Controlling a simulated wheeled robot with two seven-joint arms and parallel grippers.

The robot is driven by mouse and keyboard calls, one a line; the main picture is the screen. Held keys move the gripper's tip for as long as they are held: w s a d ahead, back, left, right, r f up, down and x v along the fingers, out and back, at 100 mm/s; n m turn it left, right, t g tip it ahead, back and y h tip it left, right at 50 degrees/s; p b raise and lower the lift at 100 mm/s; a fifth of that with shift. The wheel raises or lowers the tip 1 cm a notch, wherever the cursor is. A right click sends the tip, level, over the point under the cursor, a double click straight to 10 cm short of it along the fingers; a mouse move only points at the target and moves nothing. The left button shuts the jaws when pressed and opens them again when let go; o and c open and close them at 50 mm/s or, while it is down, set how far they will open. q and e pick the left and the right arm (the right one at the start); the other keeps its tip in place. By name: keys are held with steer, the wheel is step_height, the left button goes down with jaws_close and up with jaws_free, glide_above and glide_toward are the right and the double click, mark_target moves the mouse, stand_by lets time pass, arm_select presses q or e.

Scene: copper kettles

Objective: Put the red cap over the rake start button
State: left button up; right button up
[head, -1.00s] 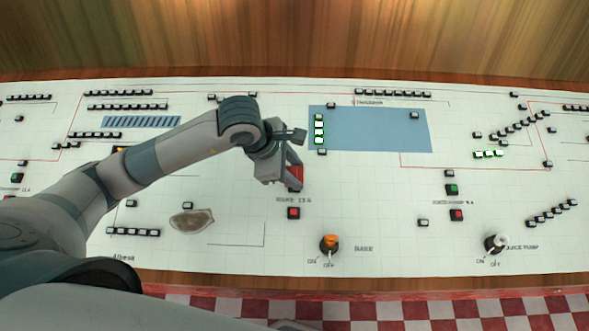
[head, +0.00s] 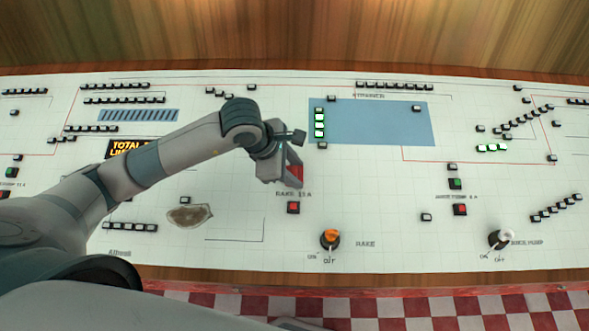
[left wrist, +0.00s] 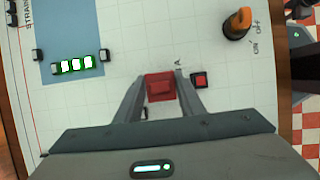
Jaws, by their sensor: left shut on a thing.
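My left gripper (head: 294,176) is over the panel, just above the "RAKE 13 A" label. It is shut on the red cap (head: 297,174). In the left wrist view the square red cap (left wrist: 160,87) sits between the two fingertips (left wrist: 162,90). The rake start button is not visible; the cap and gripper hide the spot above the label. I cannot tell whether the cap touches the panel. A red button (head: 293,207) in a black housing is just below the label and also shows in the left wrist view (left wrist: 199,80). My right gripper is not in view.
The orange rake knob (head: 330,239) stands below and right of the gripper. A green button (head: 456,184), a red button (head: 460,210) and a white knob (head: 502,238) are farther right. A blue area (head: 375,125) with lit green switches lies above right. A brown patch (head: 189,216) is at lower left.

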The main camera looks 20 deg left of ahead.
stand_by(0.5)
arm_select(q)
steer(key=shift+b, duration=0.35)
stand_by(0.7)
steer(key=shift+b, duration=0.35)
stand_by(0.7)
steer(key=shift+b, duration=0.35)
stand_by(0.4)
steer(key=shift+f, duration=0.2)
steer(key=shift+w+f+b, duration=0.25)
steer(key=shift+f+b, duration=0.7)
steer(key=shift+b, duration=0.3)
stand_by(0.7)
steer(key=o, duration=1.1)
